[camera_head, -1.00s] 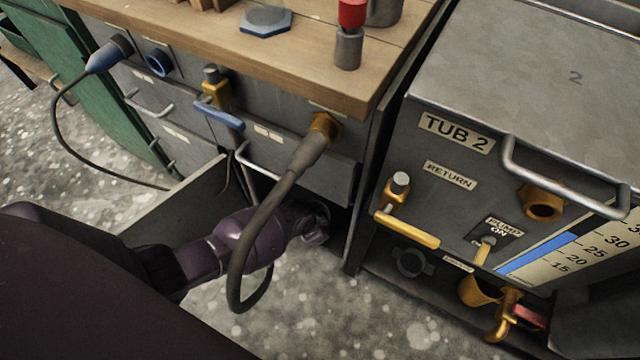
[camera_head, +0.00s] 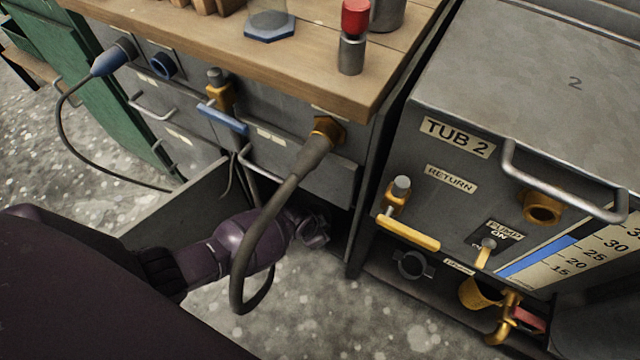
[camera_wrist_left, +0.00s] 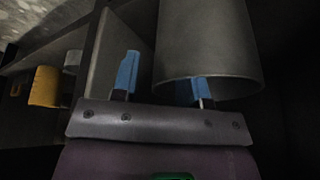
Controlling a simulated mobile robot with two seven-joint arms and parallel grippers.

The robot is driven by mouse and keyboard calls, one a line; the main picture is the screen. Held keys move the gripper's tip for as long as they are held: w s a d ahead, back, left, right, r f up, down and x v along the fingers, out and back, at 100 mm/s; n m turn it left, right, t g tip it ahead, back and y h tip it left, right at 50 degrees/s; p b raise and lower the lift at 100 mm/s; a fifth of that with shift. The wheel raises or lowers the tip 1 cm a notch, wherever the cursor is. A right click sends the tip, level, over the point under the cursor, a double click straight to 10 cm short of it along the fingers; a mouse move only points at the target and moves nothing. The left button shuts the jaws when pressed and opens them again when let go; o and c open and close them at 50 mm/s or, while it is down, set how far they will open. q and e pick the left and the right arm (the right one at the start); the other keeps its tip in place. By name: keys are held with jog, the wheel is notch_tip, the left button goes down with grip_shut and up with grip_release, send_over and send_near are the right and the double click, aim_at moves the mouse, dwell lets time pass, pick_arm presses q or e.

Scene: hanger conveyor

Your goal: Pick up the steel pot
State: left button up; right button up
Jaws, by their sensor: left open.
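A plain grey metal cylinder, which looks like the steel pot (camera_wrist_left: 208,40), fills the upper middle of the left wrist view. My left gripper (camera_wrist_left: 162,84) is open, with two blue-tipped fingers. Its right finger overlaps the cylinder's lower rim in the picture; its left finger is apart, to the left of the cylinder. I cannot tell whether the right finger touches it. In the head view my left gripper (camera_head: 314,232) is low, by the dark opening under the bench drawers, and the cylinder inside is hidden. My right gripper is not in view.
A thick grey hose (camera_head: 264,225) hangs in front of my left arm. An open drawer (camera_head: 190,205) is beside it. The wooden bench (camera_head: 300,65) overhangs, carrying another grey vessel (camera_head: 387,14) and a red-topped cylinder (camera_head: 352,50). TUB 2 (camera_head: 500,110) stands to the right.

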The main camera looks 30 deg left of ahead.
pick_arm(q)
jog(key=p+v, duration=0.4)
jog(key=v, duration=0.6)
jog(key=shift+p, duration=0.4)
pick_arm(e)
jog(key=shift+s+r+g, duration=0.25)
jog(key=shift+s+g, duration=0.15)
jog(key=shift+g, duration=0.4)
pick_arm(q)
jog(key=shift+a, duration=0.1)
